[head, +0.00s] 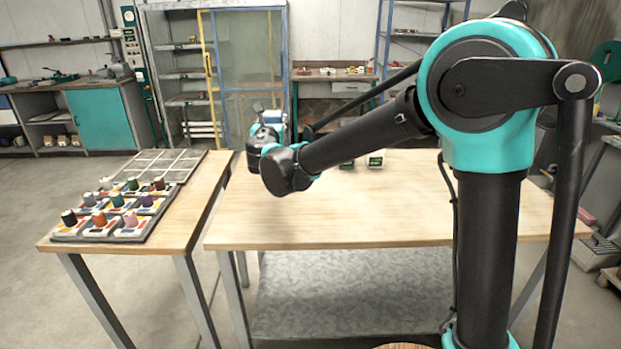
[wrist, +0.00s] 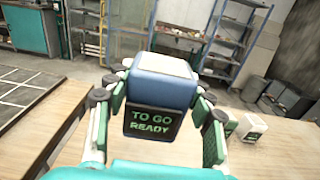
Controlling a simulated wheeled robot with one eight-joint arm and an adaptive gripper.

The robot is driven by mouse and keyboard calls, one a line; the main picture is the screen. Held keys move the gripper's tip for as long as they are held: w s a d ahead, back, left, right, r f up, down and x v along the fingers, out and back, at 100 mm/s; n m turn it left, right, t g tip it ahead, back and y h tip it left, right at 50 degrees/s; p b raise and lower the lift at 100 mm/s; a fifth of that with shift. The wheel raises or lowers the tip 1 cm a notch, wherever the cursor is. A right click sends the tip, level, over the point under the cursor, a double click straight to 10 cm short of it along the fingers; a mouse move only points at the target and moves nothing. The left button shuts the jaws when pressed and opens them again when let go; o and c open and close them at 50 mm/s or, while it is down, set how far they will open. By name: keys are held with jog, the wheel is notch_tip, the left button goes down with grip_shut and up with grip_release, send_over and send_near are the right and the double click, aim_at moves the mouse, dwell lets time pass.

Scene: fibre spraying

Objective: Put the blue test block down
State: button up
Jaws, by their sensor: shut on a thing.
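The blue test block (wrist: 160,88) shows in the wrist view, with a white top and a dark front panel reading "TO GO READY". My gripper (wrist: 160,105) is shut on it, with a finger on each side. In the wrist view the block is above the wooden table (wrist: 75,152); I cannot tell how high. The same table (head: 400,215) shows there below my arm.
Small white blocks with dark panels (head: 376,160) stand on the table; they also show right of my gripper in the wrist view (wrist: 250,126). A left table holds a tray of coloured spools (head: 68,234) and an empty gridded tray (head: 160,163). The table's front half is clear.

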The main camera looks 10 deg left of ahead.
notch_tip(320, 180, down, 20)
jog(key=shift+d+r, duration=0.1)
jog(key=shift+r, duration=0.15)
dwell(0.3)
jog(key=o, duration=1.7)
jog(key=shift+f, duration=0.1)
jog(key=shift+c, duration=0.2)
jog(key=v, duration=1.2)
